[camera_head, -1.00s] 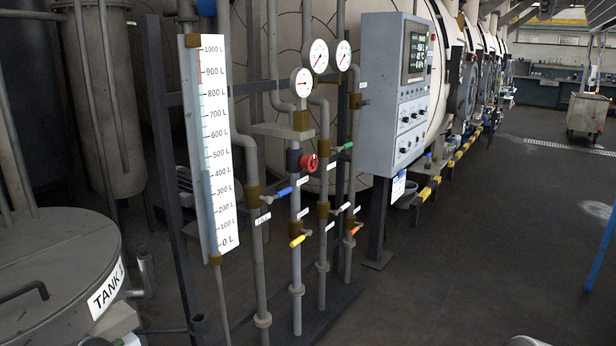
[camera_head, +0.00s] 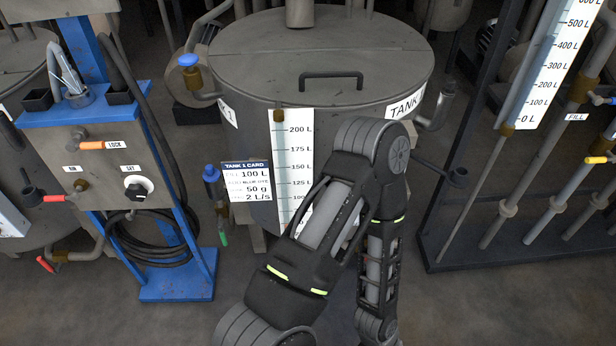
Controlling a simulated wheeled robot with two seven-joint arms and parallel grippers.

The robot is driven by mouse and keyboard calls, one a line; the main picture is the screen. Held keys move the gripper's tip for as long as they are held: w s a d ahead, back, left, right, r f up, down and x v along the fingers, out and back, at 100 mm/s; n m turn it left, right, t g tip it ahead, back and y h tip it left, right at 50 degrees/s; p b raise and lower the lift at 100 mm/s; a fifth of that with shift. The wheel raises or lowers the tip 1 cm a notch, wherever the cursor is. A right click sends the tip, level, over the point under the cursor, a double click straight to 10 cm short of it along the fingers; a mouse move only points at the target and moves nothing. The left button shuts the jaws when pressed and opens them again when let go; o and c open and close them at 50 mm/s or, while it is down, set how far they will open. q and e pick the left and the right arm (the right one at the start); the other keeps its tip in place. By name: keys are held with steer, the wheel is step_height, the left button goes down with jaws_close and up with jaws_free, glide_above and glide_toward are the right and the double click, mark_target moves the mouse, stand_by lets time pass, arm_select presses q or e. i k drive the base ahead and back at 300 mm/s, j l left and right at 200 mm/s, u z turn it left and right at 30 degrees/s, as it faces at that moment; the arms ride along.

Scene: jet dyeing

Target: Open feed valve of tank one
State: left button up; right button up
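Tank one (camera_head: 250,75) stands at the middle back, a round grey vessel with a lid handle (camera_head: 331,76) and a "TANK 1" label (camera_head: 405,104). A valve with a blue knob (camera_head: 187,60) sits on a pipe at its upper left. A blue fitting (camera_head: 211,174) and a green handle (camera_head: 223,238) show lower at its front left. No label naming a feed valve is readable. One of my arms crosses in front of the tank, bent at the top, and hides part of its front. Neither gripper shows.
A level scale (camera_head: 293,165) and the tank 1 card (camera_head: 252,186) are on the tank's front. A blue stand (camera_head: 180,285) with orange and red handles and a coiled hose is at left. A pipe rack (camera_head: 480,245) is at right.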

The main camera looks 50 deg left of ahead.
mark_target(221, 222)
steer(key=u, duration=1.9)
